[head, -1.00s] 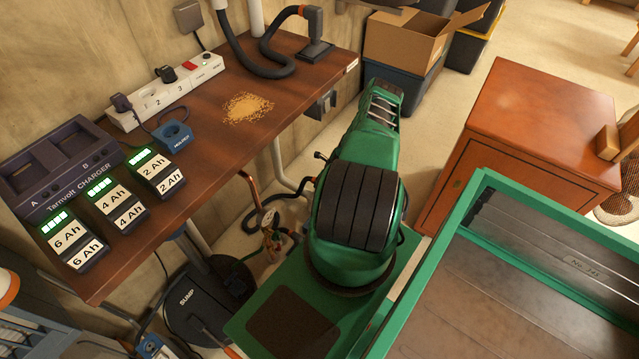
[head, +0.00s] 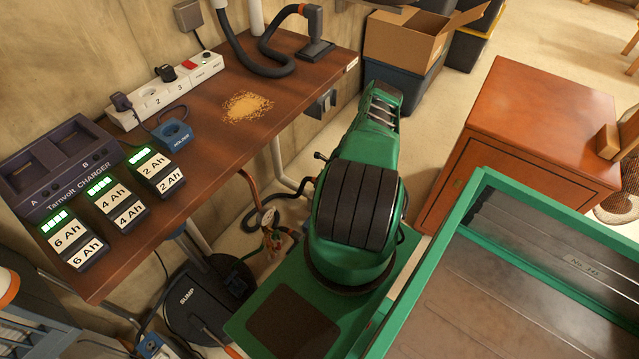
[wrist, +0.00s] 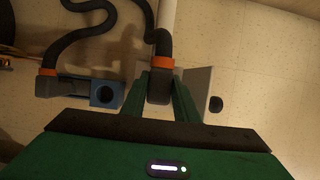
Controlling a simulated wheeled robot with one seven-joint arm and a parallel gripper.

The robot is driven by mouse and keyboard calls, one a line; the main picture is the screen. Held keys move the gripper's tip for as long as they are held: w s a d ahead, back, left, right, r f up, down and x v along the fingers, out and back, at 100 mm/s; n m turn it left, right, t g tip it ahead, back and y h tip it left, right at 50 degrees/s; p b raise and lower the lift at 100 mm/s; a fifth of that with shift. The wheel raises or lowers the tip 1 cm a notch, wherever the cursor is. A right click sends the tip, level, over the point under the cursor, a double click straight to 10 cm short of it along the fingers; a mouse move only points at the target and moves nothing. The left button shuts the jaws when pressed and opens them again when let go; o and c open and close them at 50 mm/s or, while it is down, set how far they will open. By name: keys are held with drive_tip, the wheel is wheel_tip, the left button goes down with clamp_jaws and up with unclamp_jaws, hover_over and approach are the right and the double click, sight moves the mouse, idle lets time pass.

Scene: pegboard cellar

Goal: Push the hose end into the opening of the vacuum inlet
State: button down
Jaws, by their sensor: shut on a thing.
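In the wrist view my gripper (wrist: 160,97) is shut on the hose end, a dark piece below an orange collar (wrist: 160,62). The dark hose (wrist: 158,38) runs up from the collar. A blue block with a round dark opening (wrist: 104,94), apparently the vacuum inlet, lies left of my gripper. The hose end is apart from this opening. The tip of the hose end is partly hidden between the fingers. In the head view my green arm reaches away and hides the gripper and held end.
Another orange-collared hose (wrist: 48,72) is left of the blue block. A grey plate (wrist: 198,84) stands close to the right finger. In the head view the brown bench (head: 205,195) carries chargers, a power strip (head: 165,92) and a hose with nozzle (head: 316,48). An orange cabinet (head: 535,125) stands right.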

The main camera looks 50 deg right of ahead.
drive_tip(key=shift+f, duration=0.35)
idle(0.9)
drive_tip(key=shift+r, duration=0.1)
idle(0.4)
drive_tip(key=c, duration=0.8)
unclamp_jaws()
drive_tip(key=shift+r, duration=0.1)
drive_tip(key=shift+r, duration=3.4)
drive_tip(key=shift+s, duration=0.1)
